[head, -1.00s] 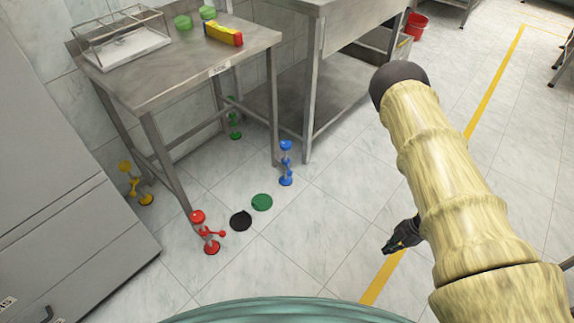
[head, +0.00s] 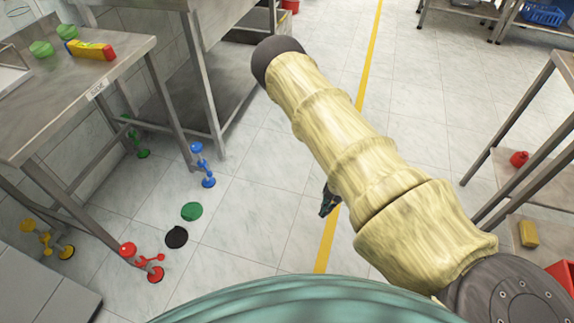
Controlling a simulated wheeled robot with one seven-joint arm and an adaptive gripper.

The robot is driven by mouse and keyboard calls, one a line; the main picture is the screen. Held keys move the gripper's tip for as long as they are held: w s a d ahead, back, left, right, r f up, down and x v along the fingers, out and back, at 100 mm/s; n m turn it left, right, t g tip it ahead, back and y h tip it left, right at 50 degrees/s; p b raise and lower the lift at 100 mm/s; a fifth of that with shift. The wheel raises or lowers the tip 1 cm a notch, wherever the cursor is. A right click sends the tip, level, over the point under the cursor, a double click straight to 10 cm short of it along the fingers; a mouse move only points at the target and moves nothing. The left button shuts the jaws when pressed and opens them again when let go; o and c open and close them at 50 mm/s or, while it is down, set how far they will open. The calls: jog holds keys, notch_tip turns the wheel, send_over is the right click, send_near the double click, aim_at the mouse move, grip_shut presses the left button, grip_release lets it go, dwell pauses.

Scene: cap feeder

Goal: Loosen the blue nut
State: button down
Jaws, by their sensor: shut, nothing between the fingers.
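A small upright stand with blue parts (head: 208,182) is on the floor by the foot of the metal tables. It has a round blue top, a blue piece partway up and a blue base; I cannot tell which part is the nut. My gripper (head: 325,211) is shut and empty, low to the right of the blue stand and well apart from it. It is small and dark in the head view, and my arm partly hides it.
Similar red (head: 155,273), yellow (head: 66,252) and green (head: 142,153) stands are on the floor to the left. A green disc (head: 191,211) and a black disc (head: 176,237) lie near the blue stand. A steel table (head: 75,85) is at left; open floor spans the middle.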

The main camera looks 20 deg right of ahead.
jog(key=s+a+r+m+h, duration=0.1)
jog(key=s+a+r+m, duration=0.1)
jog(key=s+a+m, duration=0.3)
jog(key=s+a+r+m+h, duration=0.1)
jog(key=s+a+r+m, duration=0.2)
jog(key=s+m, duration=0.7)
jog(key=s+a+r+m+t+h, duration=0.1)
jog(key=s+a+r+m, duration=0.2)
jog(key=s+a+m, duration=0.4)
jog(key=s, duration=0.3)
jog(key=shift+a+r+h, duration=0.2)
jog(key=shift+h, duration=0.2)
